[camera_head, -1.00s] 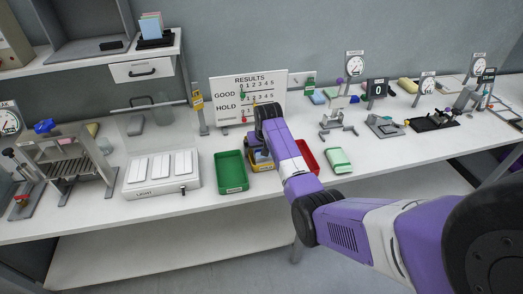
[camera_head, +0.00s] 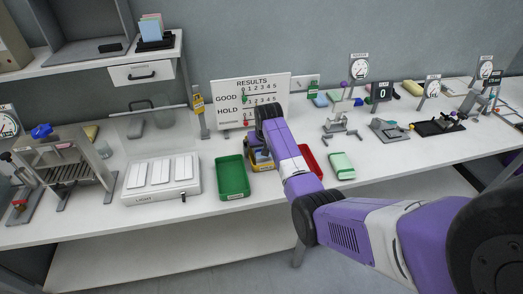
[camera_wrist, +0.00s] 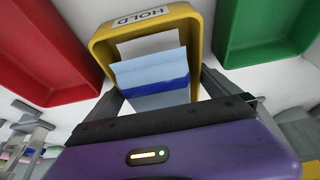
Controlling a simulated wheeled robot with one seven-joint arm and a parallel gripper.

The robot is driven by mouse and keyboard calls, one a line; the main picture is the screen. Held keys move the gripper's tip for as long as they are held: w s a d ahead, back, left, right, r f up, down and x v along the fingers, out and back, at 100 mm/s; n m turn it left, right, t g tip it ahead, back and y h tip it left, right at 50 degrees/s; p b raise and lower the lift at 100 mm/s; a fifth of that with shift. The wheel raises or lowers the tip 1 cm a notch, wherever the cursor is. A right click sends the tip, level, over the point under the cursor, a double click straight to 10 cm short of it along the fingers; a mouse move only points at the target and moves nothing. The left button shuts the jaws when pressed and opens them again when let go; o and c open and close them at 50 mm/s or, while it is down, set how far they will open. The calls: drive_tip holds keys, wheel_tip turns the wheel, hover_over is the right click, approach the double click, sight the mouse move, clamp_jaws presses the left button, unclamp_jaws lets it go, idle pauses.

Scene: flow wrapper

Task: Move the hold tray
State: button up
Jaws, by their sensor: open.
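The hold tray (camera_wrist: 192,50) is yellow with a "HOLD" label on its end wall, and holds a pale blue packet with a dark blue band. In the head view the tray (camera_head: 262,167) stands on the bench between the green and red trays, mostly hidden behind my arm. My gripper (camera_wrist: 160,88) is open. In the wrist view its two fingers reach to either side of the tray's near part and the packet. I cannot tell whether the fingers touch the tray walls.
The green tray (camera_head: 232,188) stands close on the left and the red tray (camera_head: 309,163) close on the right. A light box (camera_head: 160,190) with pale strips lies further left. A green packet (camera_head: 341,166) lies to the right. The results board (camera_head: 250,90) stands behind.

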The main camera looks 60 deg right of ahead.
drive_tip(key=shift+v, duration=3.85)
